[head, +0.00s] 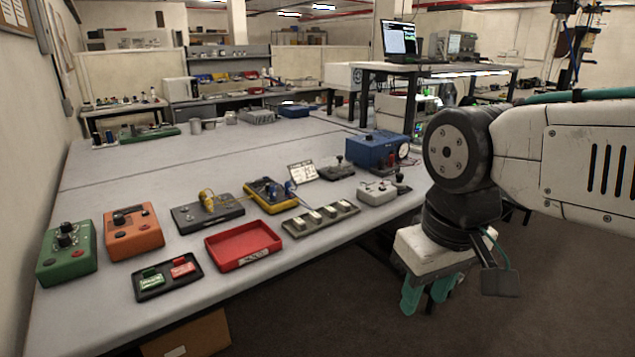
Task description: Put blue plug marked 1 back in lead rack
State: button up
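Two small blue plugs (290,187) show at the yellow-edged box (264,204) in the middle of the table. Their markings are too small to read, so I cannot tell which is marked 1. A dark panel with yellow plugs or leads (207,201) lies left of it. A long grey rack-like strip with several pale blocks (320,218) lies in front of the yellow-edged box; I cannot tell which piece is the lead rack. My gripper (425,297) hangs off the table's right edge, pointing down, its two teal fingers apart with nothing seen between them.
A red tray (243,262), a dark tray with green and red tags (167,294), an orange box (133,231) and a green box (67,254) stand at the front left. A blue meter box (376,149) and a grey box (377,192) stand right. The table's far half is mostly clear.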

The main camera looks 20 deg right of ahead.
aim_at(273, 192)
jog(key=z, duration=0.4)
jog(key=i, duration=1.35)
jog(key=u, duration=0.35)
